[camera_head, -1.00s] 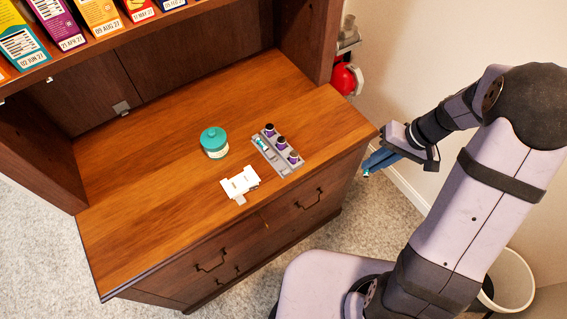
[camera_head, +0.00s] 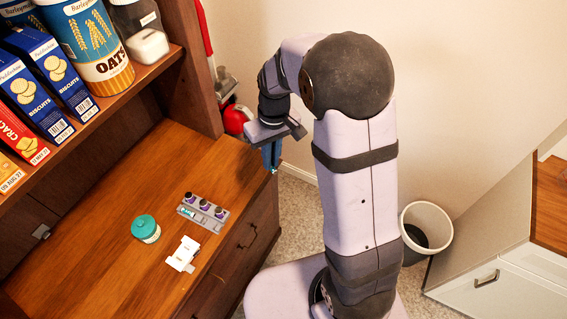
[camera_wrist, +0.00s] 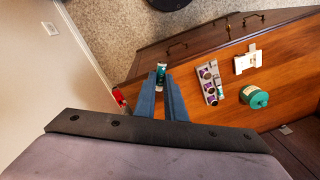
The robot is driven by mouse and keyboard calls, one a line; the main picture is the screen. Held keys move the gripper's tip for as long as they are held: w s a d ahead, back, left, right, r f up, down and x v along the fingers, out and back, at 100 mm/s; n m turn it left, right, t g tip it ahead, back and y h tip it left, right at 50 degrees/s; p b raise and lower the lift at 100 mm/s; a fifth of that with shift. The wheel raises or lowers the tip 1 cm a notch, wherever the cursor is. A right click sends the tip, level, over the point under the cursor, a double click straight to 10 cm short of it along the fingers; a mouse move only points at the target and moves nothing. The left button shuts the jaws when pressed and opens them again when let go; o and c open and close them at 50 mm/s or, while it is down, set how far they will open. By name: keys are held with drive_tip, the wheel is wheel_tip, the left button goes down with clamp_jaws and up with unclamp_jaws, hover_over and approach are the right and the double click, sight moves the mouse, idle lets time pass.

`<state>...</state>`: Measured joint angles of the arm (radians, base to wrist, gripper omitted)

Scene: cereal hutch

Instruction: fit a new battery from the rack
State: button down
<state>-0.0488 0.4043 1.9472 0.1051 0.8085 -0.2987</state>
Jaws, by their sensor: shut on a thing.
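My gripper (camera_head: 274,170) is shut on a teal battery with a pale end (camera_wrist: 161,71), which pokes out between the blue fingertips. It hangs in the air just past the right end of the hutch counter. The grey rack (camera_head: 218,225) on the counter carries three purple, dark-topped items and one teal-and-white battery (camera_head: 187,211) lying along it. These also show in the wrist view, right of my fingers. The white device (camera_head: 183,254) lies in front of the rack, with a flap-like part sticking out. Its inside is too small to read.
A teal-lidded jar (camera_head: 145,229) stands left of the rack. Cereal and biscuit boxes fill the shelf above. A red extinguisher (camera_head: 237,118) is by the wall behind the counter's end. A white bin (camera_head: 426,229) stands on the floor at right, near a white cabinet (camera_head: 490,285).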

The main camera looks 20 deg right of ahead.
drive_tip(key=a+f+n+t+h+b, duration=0.1)
drive_tip(key=a+f+n+b, duration=0.3)
drive_tip(key=a+n+b, duration=0.45)
drive_tip(key=a+f+n+t+b, duration=0.1)
drive_tip(key=a+f+n+b, duration=0.3)
drive_tip(key=a+b, duration=0.8)
drive_tip(key=s+a+f+n+y+b, duration=0.2)
drive_tip(key=s+a+n+b, duration=0.8)
drive_tip(key=b, duration=1.3)
drive_tip(key=shift+s+f+n+t+y, duration=0.4)
drive_tip(key=shift+s+f+n, duration=0.2)
drive_tip(key=shift+f, duration=0.4)
drive_tip(key=shift+f, duration=0.15)
wheel_tip(320, 180, down, 4)
drive_tip(key=b, duration=0.5)
drive_tip(key=shift+f, duration=0.1)
drive_tip(key=shift+f+b, duration=0.7)
drive_tip(key=shift+f, duration=0.25)
drive_tip(key=shift+f+b, duration=0.5)
drive_tip(key=shift+f, duration=0.3)
